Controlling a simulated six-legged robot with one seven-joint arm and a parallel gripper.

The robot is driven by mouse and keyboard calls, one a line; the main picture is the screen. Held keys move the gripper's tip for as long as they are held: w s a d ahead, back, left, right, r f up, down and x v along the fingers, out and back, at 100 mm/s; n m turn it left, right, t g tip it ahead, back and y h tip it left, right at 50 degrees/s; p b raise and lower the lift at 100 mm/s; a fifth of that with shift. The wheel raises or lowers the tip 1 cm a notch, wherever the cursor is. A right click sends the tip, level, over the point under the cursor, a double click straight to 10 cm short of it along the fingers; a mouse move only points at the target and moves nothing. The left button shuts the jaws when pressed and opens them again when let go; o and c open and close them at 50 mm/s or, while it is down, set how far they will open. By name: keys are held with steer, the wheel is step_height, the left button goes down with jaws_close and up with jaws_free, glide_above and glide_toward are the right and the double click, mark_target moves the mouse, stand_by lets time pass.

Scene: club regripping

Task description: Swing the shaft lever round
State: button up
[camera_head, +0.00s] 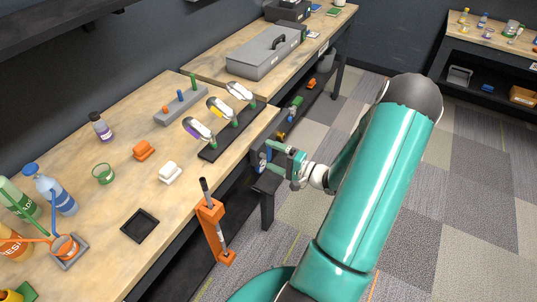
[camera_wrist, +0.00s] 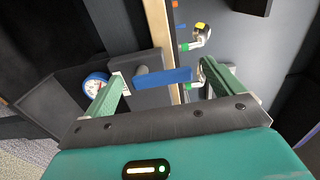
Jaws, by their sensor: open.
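A short blue lever (camera_wrist: 168,77) shows in the wrist view, fixed to a dark block (camera_wrist: 121,63) with a light grey round post at its left end. My gripper (camera_wrist: 163,73) is open, with one green finger on each side of the lever. No contact between fingers and lever is visible. In the head view, my gripper (camera_head: 279,157) is off the front edge of the bench, near a dark fixture (camera_head: 268,183) there. The lever is mostly hidden by the gripper in that view. A blue-rimmed white dial (camera_wrist: 95,83) sits just left of the left finger.
On the bench (camera_head: 105,210), club heads stand on a black rack (camera_head: 232,134) close behind my gripper. An orange clamp (camera_head: 212,222) holding a shaft hangs at the front edge. The floor on the right is clear.

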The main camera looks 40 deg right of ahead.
steer(key=v, duration=1.1)
steer(key=shift+s, duration=0.3)
steer(key=w+a+r+n+g+y, duration=0.2)
steer(key=a+r+n+g, duration=0.4)
steer(key=a, duration=0.4)
steer(key=w+a+r+n+g+y, duration=0.1)
steer(key=w+a+r+n+g, duration=0.15)
steer(key=a+r+g, duration=0.55)
steer(key=s+a+r+n+t+h, duration=0.2)
steer(key=s+a+r+n+h, duration=0.3)
steer(key=s+a+r+h, duration=0.2)
steer(key=a+r+h, duration=0.2)
steer(key=a+r, duration=0.2)
steer(key=a, duration=0.2)
steer(key=shift+a+t, duration=0.2)
steer(key=shift+t, duration=0.1)
steer(key=shift+d+n, duration=0.1)
steer(key=shift+n, duration=0.15)
